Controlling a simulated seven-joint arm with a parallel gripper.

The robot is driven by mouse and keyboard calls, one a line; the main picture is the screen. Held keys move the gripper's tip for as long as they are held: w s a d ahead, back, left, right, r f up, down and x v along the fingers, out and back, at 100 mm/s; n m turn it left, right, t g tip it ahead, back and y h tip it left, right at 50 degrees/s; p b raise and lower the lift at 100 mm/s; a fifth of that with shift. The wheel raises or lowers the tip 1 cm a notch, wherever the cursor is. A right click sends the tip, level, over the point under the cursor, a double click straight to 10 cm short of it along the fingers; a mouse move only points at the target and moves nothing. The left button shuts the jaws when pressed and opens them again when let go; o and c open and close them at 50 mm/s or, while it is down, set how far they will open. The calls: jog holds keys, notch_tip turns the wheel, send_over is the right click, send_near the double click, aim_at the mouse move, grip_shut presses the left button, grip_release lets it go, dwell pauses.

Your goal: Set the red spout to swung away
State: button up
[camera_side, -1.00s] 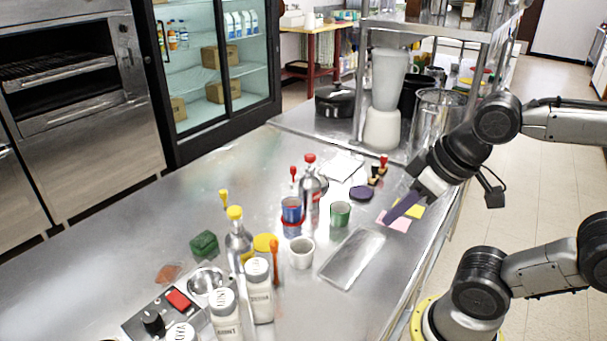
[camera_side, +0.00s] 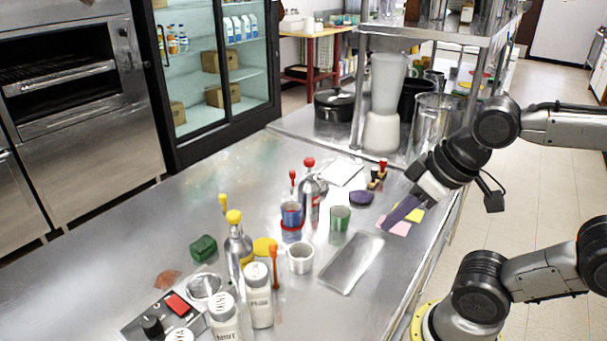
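A silver bottle (camera_side: 310,186) with a red top (camera_side: 309,162) stands upright near the middle of the counter. A small red-tipped piece (camera_side: 293,175), apparently its red spout, shows to the left of that top. A blue cup (camera_side: 292,213) with a red rim around its base stands just in front and hides part of the bottle.
A similar bottle (camera_side: 238,247) with a yellow top stands nearer. A green cup (camera_side: 340,217), a white cup (camera_side: 300,258), a metal tray (camera_side: 350,263) and a dark purple disc (camera_side: 361,198) lie between. Pink and yellow notes (camera_side: 400,228) are under my gripper. A blender (camera_side: 384,105) stands behind.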

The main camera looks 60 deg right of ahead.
jog(key=o, duration=0.5)
jog(key=shift+s+n, duration=0.35)
jog(key=shift+n, duration=0.25)
jog(key=shift+c, duration=0.2)
jog(key=shift+o, duration=0.8)
jog(key=w+r+n+g, duration=0.1)
jog(key=w+r+n, duration=0.3)
jog(key=r, duration=0.5)
jog(key=shift+w+d+r, duration=0.15)
jog(key=shift+d, duration=0.1)
jog(key=w+d+r+n+g, duration=0.2)
jog(key=w+r+n, duration=0.1)
jog(key=w+r, duration=0.55)
jog(key=w+d+f+n+g, duration=0.1)
jog(key=w+d+f, duration=0.1)
jog(key=w, duration=0.4)
jog(key=w+d+f, duration=0.1)
jog(key=w+d, duration=0.2)
jog(key=w, duration=0.3)
jog(key=shift+g, duration=0.8)
jog(key=w+d+f, duration=0.1)
jog(key=f, duration=0.5)
jog(key=w+d+f, duration=0.1)
jog(key=w+f, duration=0.1)
jog(key=f, duration=0.5)
jog(key=w+f, duration=0.2)
jog(key=f, duration=0.5)
jog(key=shift+d, duration=0.4)
jog(key=shift+c, duration=0.3)
grip_shut()
